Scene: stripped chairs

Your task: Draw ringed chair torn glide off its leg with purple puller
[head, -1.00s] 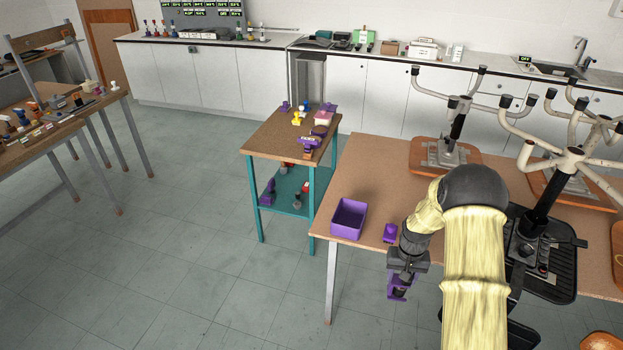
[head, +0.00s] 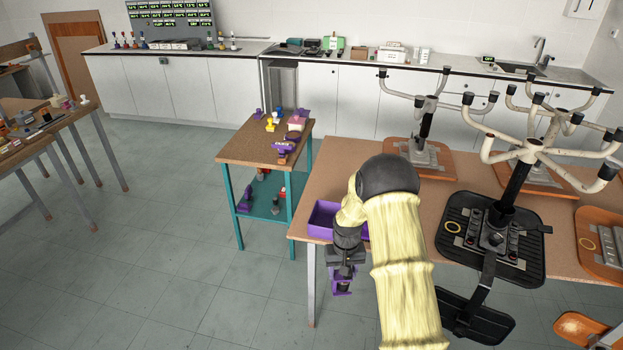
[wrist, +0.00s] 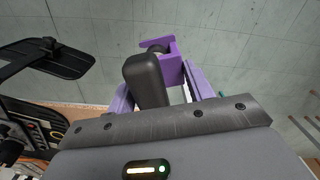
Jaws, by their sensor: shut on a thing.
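The ringed chair (head: 475,232) lies upside down on the table, its black seat marked with a yellow ring and its pale legs upward with dark glides on the ends. The ring (wrist: 57,135) also shows at lower left in the wrist view. Which glide is torn is too small to tell. My gripper (head: 341,280) is in front of the table's near left edge, left of the chair and away from its legs. It is shut on the purple puller (wrist: 172,62), which points outward beyond the jaws with a dark rounded block beside it.
A purple bin (head: 322,216) stands at the table's left corner, partly behind my arm. More stripped chairs on orange seats (head: 425,157) stand behind and right. A teal trolley (head: 235,195) holds purple and other small tools.

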